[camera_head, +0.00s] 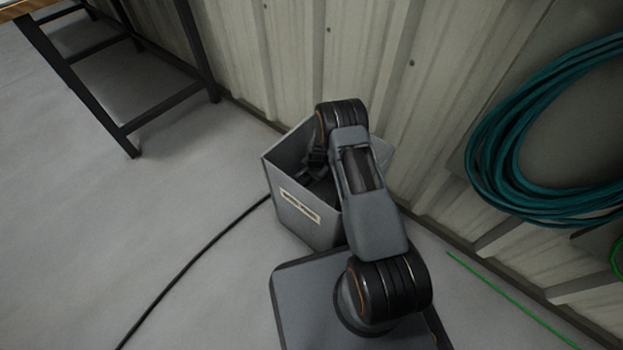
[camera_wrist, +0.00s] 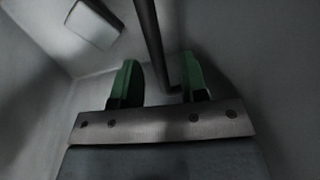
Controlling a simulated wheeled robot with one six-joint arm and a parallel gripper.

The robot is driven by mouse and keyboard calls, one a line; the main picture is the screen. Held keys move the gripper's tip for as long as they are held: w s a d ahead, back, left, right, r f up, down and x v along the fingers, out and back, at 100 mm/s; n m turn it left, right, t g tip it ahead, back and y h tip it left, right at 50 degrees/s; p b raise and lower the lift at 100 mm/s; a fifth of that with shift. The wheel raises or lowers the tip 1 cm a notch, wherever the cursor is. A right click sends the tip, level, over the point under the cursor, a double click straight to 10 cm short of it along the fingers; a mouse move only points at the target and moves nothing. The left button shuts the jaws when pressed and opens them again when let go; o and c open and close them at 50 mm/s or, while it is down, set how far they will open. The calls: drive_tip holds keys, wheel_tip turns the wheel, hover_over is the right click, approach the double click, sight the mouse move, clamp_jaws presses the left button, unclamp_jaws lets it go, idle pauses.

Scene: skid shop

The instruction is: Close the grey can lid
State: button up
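The grey can (camera_head: 300,218) is a square, open-topped bin on the floor against the wall, with a pale label on its front. I cannot clearly pick out its lid; my arm covers the can's right and back part. My gripper (camera_head: 318,160) is down in the mouth of the can, partly hidden by the wrist. In the wrist view its two green fingers (camera_wrist: 160,72) are apart. A dark bent rod (camera_wrist: 150,40) runs down between them; I cannot tell whether it touches either finger. Grey walls (camera_wrist: 270,70) surround the fingers there.
A pale rectangular patch (camera_wrist: 95,24) is at the wrist view's upper left. A corrugated wall (camera_head: 420,110) stands behind the can. A coiled teal hose (camera_head: 500,160) hangs at right. A black frame (camera_head: 110,130) stands at left.

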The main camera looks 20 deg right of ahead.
drive_tip(key=shift+f, duration=0.1)
clamp_jaws()
idle(0.4)
